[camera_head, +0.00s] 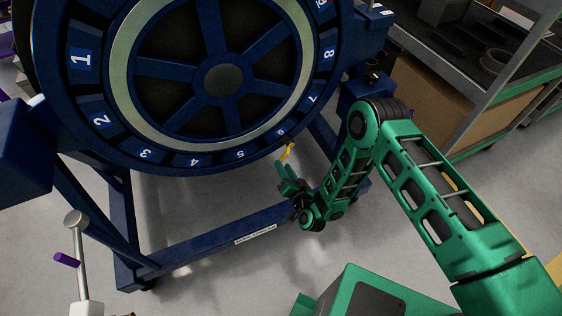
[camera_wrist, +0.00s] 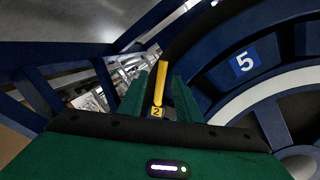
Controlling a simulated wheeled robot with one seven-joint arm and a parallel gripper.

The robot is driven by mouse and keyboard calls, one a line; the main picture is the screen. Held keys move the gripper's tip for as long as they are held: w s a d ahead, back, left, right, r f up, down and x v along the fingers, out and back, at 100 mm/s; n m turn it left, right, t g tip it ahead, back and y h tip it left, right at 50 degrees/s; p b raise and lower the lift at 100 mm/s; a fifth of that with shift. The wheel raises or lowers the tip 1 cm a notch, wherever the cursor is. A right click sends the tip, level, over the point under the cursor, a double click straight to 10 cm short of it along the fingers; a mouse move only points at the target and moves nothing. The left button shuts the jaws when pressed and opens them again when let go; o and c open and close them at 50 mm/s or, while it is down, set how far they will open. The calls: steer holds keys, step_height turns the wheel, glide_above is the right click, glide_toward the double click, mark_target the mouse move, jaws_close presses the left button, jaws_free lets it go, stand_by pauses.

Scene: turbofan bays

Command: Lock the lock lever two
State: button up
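The yellow lock lever two (camera_head: 287,151) sits at the lower rim of the big blue ring, near the number 6 plate. In the wrist view the lever (camera_wrist: 162,80) stands upright with a "2" label (camera_wrist: 157,113) at its base. My gripper (camera_head: 284,170) is just below the lever, pointing up at it. In the wrist view the two green fingers stand apart, one on each side of the lever. I see no clear contact; the lever's base is partly hidden by the gripper body.
The blue turbofan ring (camera_head: 222,156) carries numbered plates and rests on a blue frame (camera_head: 205,242) below and beside my arm. A shelf with a cardboard box (camera_head: 430,100) is at right. Grey floor lies between.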

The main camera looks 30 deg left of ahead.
steer(key=shift+v, duration=1)
steer(key=shift+c, duration=0.3)
steer(key=c, duration=0.5)
steer(key=shift+d+f+m, duration=0.15)
steer(key=shift+f+m, duration=0.05)
steer(key=shift+m, duration=0.1)
jaws_close()
steer(key=d+f+m+t, duration=0.1)
steer(key=d+f+m, duration=0.4)
steer(key=m, duration=1.3)
steer(key=r+x, duration=0.1)
steer(key=x, duration=0.8)
steer(key=shift+s+a+r, duration=0.3)
steer(key=shift+s+r, duration=0.25)
steer(key=shift+r, duration=0.3)
steer(key=shift+s+a+r, duration=0.3)
steer(key=shift+s+r, duration=0.25)
steer(key=shift+r, duration=0.25)
